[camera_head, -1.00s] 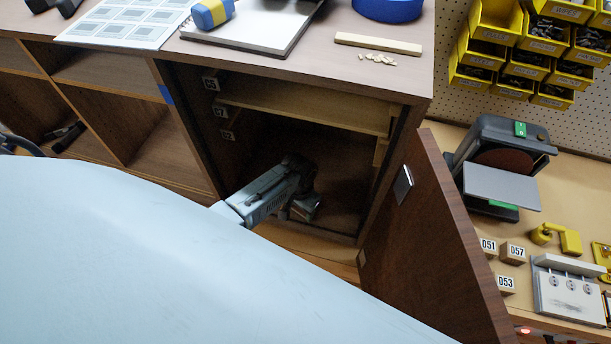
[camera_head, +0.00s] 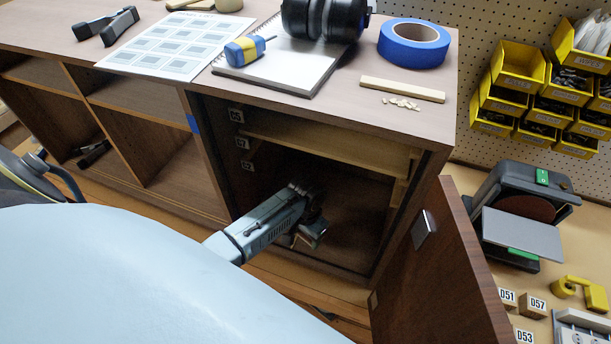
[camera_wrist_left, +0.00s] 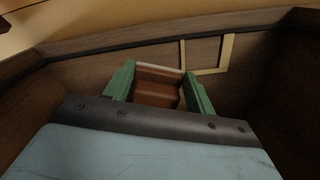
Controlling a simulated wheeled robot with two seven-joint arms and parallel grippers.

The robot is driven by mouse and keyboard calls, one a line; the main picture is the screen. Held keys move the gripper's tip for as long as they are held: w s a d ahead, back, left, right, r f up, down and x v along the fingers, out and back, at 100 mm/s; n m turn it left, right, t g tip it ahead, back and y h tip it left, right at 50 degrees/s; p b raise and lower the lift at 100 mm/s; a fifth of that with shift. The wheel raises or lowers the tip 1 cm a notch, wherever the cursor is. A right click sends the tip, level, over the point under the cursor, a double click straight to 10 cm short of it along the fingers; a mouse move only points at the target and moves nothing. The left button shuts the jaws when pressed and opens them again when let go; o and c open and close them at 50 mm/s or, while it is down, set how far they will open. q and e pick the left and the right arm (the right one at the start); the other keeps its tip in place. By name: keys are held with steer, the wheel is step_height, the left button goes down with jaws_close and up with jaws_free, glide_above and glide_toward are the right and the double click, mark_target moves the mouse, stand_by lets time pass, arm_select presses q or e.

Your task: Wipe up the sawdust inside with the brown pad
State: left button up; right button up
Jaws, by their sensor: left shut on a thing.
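My left gripper (camera_head: 312,238) reaches through the open front of the cabinet (camera_head: 330,265), low in its dark inside. In the left wrist view its green fingers (camera_wrist_left: 160,82) are shut on the brown pad (camera_wrist_left: 158,92), one finger on each side of it. The pad has a pale far edge. In the head view the gripper and shadow hide most of the pad. I cannot make out any sawdust on the cabinet floor. The cabinet door (camera_head: 440,265) stands open to the right. My right gripper is not in view.
A pale shelf (camera_head: 320,150) crosses the cabinet above my left gripper. On the top lie blue tape (camera_head: 414,42), a wood strip (camera_head: 402,89), small pale pieces (camera_head: 401,104), a notebook (camera_head: 290,75) and ear muffs (camera_head: 325,15). A sander (camera_head: 520,215) stands right of the door.

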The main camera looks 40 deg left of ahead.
arm_select(q)
steer(key=shift+r, duration=1)
steer(key=shift+r, duration=0.1)
steer(key=shift+r, duration=1.4)
